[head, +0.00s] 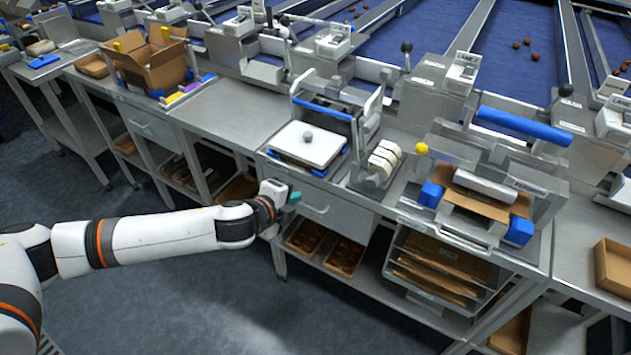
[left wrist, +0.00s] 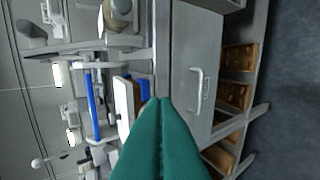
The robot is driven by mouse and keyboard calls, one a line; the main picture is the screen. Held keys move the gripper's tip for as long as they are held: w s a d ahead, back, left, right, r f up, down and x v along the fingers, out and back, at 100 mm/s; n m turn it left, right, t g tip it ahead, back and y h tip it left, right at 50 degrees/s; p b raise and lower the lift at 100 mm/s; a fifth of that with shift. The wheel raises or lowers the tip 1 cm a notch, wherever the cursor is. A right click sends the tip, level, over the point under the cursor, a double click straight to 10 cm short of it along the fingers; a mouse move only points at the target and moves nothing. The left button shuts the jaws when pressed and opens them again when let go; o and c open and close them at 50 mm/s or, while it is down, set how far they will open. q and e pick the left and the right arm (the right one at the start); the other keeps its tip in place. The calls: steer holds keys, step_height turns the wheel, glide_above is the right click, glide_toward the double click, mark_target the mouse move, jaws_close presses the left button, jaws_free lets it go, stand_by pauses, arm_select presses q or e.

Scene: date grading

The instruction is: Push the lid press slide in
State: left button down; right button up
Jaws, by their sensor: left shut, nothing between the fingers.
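The lid press has a blue crossbar (head: 322,110) in a metal frame on the steel bench. Its slide, a white plate (head: 318,152) with a grey ball knob (head: 308,137) over it, sits at the front of the press near the bench edge. In the left wrist view the white plate (left wrist: 124,103) and blue bar (left wrist: 92,105) appear beyond my fingers. My left gripper (head: 294,197) is shut and empty, its teal fingertips below and in front of the plate, apart from it. The shut fingers fill the lower left wrist view (left wrist: 160,102). My right gripper is not seen.
A drawer with a handle (left wrist: 196,90) and a shelf of brown trays (head: 345,257) lie under the bench. Right of the press stand a white-topped fixture (head: 384,158) and a machine with a blue roller (head: 525,126). Bare bench top (head: 230,110) lies left.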

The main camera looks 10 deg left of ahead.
arm_select(q)
glide_toward(322, 178)
step_height(322, 178, down, 3)
steer(key=w, duration=0.2)
steer(key=w+d, duration=0.1)
steer(key=p, duration=0.1)
steer(key=shift+w+d+f, duration=0.1)
steer(key=shift+w+d, duration=0.15)
steer(key=shift+w, duration=0.15)
steer(key=shift+w+d, duration=0.25)
steer(key=shift+w, duration=0.4)
